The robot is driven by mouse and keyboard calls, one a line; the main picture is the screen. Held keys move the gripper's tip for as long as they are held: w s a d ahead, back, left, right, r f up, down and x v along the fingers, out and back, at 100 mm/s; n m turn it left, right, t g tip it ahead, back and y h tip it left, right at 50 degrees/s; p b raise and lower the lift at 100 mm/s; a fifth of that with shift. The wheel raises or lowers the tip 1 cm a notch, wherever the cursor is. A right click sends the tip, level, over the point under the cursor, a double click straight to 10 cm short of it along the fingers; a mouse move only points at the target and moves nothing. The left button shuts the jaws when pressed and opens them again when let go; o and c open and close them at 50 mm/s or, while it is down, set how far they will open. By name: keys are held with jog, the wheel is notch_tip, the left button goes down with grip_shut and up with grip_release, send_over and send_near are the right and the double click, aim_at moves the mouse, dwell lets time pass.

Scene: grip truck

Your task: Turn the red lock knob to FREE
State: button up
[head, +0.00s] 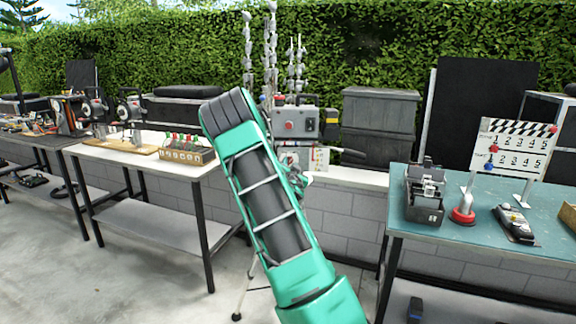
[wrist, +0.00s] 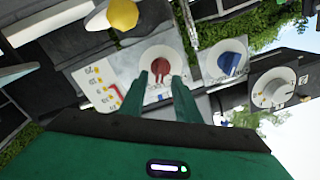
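The red knob (wrist: 159,76) sits on a white round dial on a light plate in the wrist view. Lettering lies beside it, too small and partly covered to read. My gripper (wrist: 161,82) has its two green fingers apart, one on each side of the knob's lower part. A narrow gap seems to show on both sides, though I cannot tell whether a fingertip touches. In the head view my green arm reaches toward the light panel (head: 320,157) under a grey control box (head: 305,124). The knob cannot be made out there, and my gripper is mostly hidden behind the arm.
A blue knob (wrist: 232,63) on a white dial is close to the right, with a grey dial (wrist: 272,92) beyond. A yellow knob (wrist: 123,14) is at upper left. A teal-topped table (head: 470,245) stands right, and a white-topped table (head: 150,165) left.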

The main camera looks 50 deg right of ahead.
aim_at(289, 161)
jog(key=shift+x, duration=1.45)
jog(key=c, duration=0.7)
jog(key=n, duration=0.5)
jog(key=shift+w+a+n, duration=0.2)
jog(key=shift+n, duration=0.2)
jog(key=shift+w+a+n, duration=0.1)
jog(key=shift+n, duration=1.35)
jog(key=shift+w+a+n, duration=0.15)
jog(key=shift+n, duration=1.6)
